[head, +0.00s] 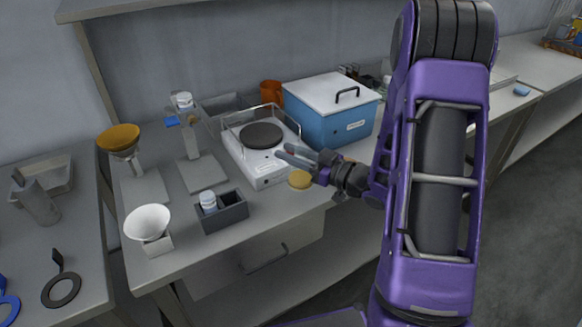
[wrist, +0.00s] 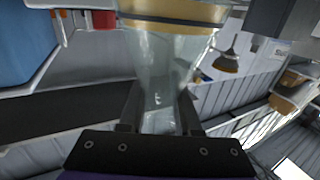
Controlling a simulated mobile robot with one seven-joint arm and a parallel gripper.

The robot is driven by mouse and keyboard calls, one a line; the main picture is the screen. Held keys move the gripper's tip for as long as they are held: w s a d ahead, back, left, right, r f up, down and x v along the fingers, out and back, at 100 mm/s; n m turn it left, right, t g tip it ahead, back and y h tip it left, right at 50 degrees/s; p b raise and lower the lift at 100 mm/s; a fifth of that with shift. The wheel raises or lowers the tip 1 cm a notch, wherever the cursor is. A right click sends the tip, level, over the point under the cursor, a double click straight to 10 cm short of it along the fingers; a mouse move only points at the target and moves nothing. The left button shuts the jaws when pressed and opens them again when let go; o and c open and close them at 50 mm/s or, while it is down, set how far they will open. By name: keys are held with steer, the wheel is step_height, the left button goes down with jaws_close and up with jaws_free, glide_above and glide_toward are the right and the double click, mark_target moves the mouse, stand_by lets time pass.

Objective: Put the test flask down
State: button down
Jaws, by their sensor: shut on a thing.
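My gripper (head: 284,156) is shut on the test flask (wrist: 165,60), a clear glass vessel with a yellow layer at its wide end. The wrist view shows the narrow neck between the two fingers (wrist: 160,112). In the head view the glass barely shows; the yellow layer (head: 300,180) appears just below the fingers, at the front right corner of the white hotplate unit. Whether the flask's base touches the bench or hangs above it, I cannot tell.
The white hotplate (head: 240,152) has a dark round plate and a wire rail. A blue box (head: 312,122) with a white lid stands to its right. A grey holder (head: 224,215) with a white-capped bottle and a white bowl (head: 148,222) stand left. Some bench (head: 250,197) is bare.

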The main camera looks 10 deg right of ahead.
steer(key=shift+f, duration=1.65)
steer(key=shift+f+b, duration=0.3)
steer(key=shift+b, duration=0.2)
steer(key=c, duration=0.6)
jaws_free()
steer(key=shift+r, duration=0.1)
steer(key=shift+p, duration=0.4)
